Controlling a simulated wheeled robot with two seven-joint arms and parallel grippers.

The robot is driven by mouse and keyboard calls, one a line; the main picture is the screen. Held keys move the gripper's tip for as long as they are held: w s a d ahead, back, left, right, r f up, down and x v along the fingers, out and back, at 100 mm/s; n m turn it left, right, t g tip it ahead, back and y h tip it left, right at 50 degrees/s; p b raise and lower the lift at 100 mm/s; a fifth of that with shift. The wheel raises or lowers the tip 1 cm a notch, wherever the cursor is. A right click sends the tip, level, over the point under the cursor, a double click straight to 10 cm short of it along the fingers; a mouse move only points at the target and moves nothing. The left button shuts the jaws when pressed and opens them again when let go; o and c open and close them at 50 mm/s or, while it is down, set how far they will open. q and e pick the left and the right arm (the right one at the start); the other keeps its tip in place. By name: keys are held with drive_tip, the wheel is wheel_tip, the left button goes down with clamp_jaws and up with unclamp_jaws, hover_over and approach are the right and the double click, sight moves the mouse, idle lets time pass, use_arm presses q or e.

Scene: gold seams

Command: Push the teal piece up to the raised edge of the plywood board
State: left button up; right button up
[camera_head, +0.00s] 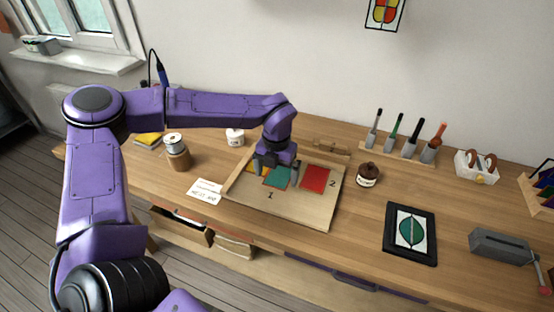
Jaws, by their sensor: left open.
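The plywood board (302,212) lies in the middle of the bench, with a raised edge (238,172) along its left side. The teal piece (278,177) lies flat on the board above the printed 1, apart from the red piece (314,178) to its right. A yellow piece (252,166) shows partly behind my gripper, near the raised edge. My left gripper (266,172) points down over the teal piece's upper left part, open. The gripper hides part of the teal piece, and I cannot tell whether it touches it. My right gripper is not in view.
A spool on a wooden stand (178,158), a white jar (235,137) and a paper card (205,191) are left of the board. Bench around the bottle is clear.

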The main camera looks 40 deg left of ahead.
use_arm(q)
drive_tip(key=shift+s+f, duration=0.1)
drive_tip(key=shift+f, duration=0.3)
clamp_jaws()
drive_tip(key=shift+w+a, duration=0.2)
drive_tip(key=shift+w, duration=0.3)
drive_tip(key=shift+w+d+f, duration=0.1)
drive_tip(key=shift+w, duration=0.75)
drive_tip(key=c, duration=1.4)
unclamp_jaws()
drive_tip(key=shift+s, duration=0.15)
